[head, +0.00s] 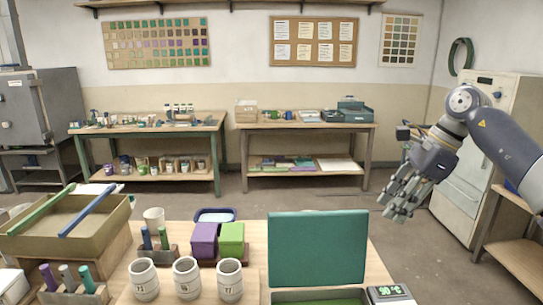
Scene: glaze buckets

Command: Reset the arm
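My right arm comes in from the right edge. My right gripper (397,207) hangs in the air above and beyond the table's right side, its fingers pointing down and to the left. The fingers look spread apart, with nothing between them. It touches nothing that I can see. My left arm and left gripper are not in view.
On the near table (258,240) stand several pale cups, purple (204,240) and green (231,238) blocks, a wooden tray (108,224), an upright teal panel (317,248) and a scale (390,293). A white cabinet (464,200) stands behind my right arm. Open floor lies beyond.

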